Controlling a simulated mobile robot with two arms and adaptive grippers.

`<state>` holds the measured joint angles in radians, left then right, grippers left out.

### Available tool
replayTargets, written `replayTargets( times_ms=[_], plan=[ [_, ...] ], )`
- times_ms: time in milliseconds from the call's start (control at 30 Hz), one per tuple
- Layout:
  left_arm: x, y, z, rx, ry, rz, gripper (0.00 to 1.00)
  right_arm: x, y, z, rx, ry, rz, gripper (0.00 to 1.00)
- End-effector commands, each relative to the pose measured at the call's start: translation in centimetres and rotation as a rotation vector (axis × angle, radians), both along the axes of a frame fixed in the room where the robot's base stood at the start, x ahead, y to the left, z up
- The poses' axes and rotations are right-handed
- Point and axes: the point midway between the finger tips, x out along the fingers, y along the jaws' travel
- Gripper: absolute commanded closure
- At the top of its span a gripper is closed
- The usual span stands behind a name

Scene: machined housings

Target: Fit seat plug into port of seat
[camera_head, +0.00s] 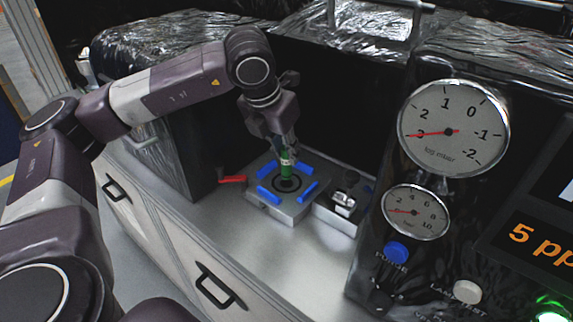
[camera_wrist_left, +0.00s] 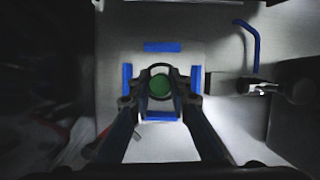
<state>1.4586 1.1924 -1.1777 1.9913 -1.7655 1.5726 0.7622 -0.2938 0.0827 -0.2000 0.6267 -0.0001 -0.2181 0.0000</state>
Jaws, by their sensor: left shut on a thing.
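The seat plug (camera_head: 287,161) is a green cylinder with a pale band, held upright in my left gripper (camera_head: 287,152). The left gripper is shut on it from above. In the left wrist view the green plug (camera_wrist_left: 160,86) shows end-on between the fingers (camera_wrist_left: 160,100). The seat (camera_head: 281,209) is a grey metal block with blue bars around a dark ring, and the port lies within that ring. The plug is over the ring's middle; whether its lower end is in the port cannot be told. The seat also shows in the left wrist view (camera_wrist_left: 112,58). My right gripper is not in view.
A red part (camera_head: 232,179) lies left of the seat. A grey block with a metal fitting (camera_head: 343,201) stands close at its right. A foil-wrapped panel with gauges (camera_head: 453,130) rises at the right. The bench front edge is clear.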

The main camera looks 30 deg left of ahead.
Motion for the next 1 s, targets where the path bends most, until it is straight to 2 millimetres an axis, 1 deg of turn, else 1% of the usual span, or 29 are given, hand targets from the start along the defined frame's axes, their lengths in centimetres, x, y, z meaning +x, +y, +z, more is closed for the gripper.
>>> replayTargets(
  times_ms=[33,133,300,400,533,667,800,833,967,1000],
  plan=[
    [0.0,0.0,-0.3,0.000,0.000,0.000,1.00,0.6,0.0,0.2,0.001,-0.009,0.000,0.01],
    [0.0,0.0,-1.1,0.000,0.001,-0.001,1.00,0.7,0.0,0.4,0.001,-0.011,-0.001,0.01],
    [-0.1,0.0,-3.7,0.001,0.003,-0.001,1.00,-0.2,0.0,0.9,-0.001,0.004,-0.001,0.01],
    [0.0,0.0,-4.6,0.001,0.000,0.000,1.00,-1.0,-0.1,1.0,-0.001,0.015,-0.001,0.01],
    [0.0,0.0,-4.8,-0.001,-0.002,0.000,1.00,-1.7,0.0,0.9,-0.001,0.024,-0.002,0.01],
    [0.0,0.0,-4.8,-0.001,-0.002,-0.001,1.00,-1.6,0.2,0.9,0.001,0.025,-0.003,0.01],
    [0.0,0.0,-5.3,0.000,-0.001,-0.001,1.00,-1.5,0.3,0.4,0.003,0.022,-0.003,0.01],
    [0.0,0.0,-5.2,0.000,-0.001,-0.001,0.82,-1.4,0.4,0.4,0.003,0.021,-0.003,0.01],
    [0.0,0.0,-5.1,0.000,0.000,-0.001,0.67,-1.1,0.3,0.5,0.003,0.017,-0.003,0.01],
    [0.0,0.0,-5.1,0.000,0.000,-0.001,0.65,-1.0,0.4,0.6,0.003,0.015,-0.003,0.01]
  ],
)
